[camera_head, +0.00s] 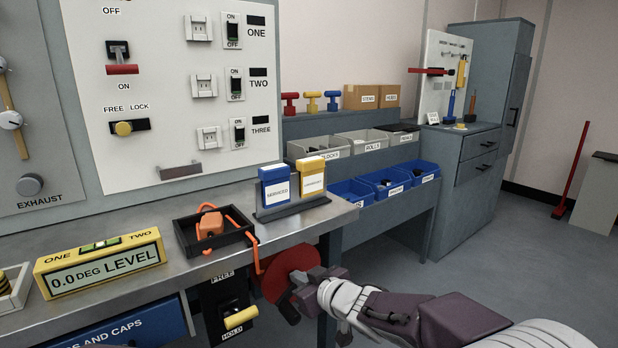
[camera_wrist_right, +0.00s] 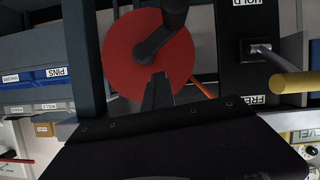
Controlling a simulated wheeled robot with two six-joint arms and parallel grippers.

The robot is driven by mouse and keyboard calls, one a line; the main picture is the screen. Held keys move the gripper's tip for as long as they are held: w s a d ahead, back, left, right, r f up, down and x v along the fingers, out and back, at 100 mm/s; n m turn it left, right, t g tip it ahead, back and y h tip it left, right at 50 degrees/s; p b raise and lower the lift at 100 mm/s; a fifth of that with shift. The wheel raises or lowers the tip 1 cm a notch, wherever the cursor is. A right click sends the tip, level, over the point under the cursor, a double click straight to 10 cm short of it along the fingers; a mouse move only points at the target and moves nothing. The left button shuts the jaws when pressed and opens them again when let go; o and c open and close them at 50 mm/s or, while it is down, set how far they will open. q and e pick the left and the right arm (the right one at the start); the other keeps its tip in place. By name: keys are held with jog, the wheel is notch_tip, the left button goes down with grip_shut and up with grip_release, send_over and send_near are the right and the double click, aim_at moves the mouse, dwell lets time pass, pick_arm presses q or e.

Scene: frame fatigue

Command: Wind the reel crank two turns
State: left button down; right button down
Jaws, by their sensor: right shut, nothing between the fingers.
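The red reel (camera_head: 283,268) is mounted below the front edge of the bench, and an orange cord (camera_head: 255,250) runs down to it. In the right wrist view the red disc (camera_wrist_right: 125,55) fills the top middle. Its dark crank (camera_wrist_right: 155,44) reaches from the hub up to a dark grip (camera_wrist_right: 174,8) at the top edge. My right gripper (camera_head: 312,284) is in front of the reel and hides part of it. In the wrist view its closed fingertips (camera_wrist_right: 158,82) point at the disc just below the hub, with nothing between them. Whether they touch is unclear. My left gripper is out of view.
A FREE/HOLD lever with a yellow handle (camera_head: 240,318) is left of the reel. On the bench are a black tray (camera_head: 190,238) with an orange item, a yellow level (camera_head: 100,263) and a card holder (camera_head: 292,208).

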jog(key=c, duration=1.6)
grip_release()
jog(key=p+v, duration=0.3)
jog(key=v, duration=0.4)
